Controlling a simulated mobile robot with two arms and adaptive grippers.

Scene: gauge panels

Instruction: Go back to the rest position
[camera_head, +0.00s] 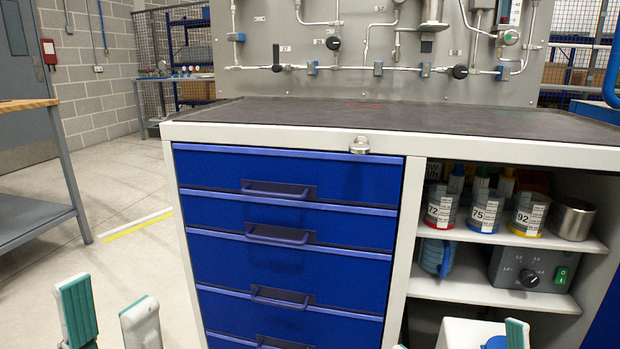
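My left gripper (108,308) shows at the bottom left, in front of the floor and left of the workbench cabinet. Its two pale fingers with teal pads stand apart, with nothing between them. My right gripper (459,338) is mostly below the bottom edge, in front of the cabinet's open shelves. One teal-padded fingertip shows at the right and a small tip at the left, well apart. No held thing can be made out there.
The cabinet (410,200) has blue drawers, all shut, and a dark top (400,117). Its shelves hold labelled jars (484,211), a metal cup (572,219) and a control box (531,268). A gauge panel (290,70) stands behind.

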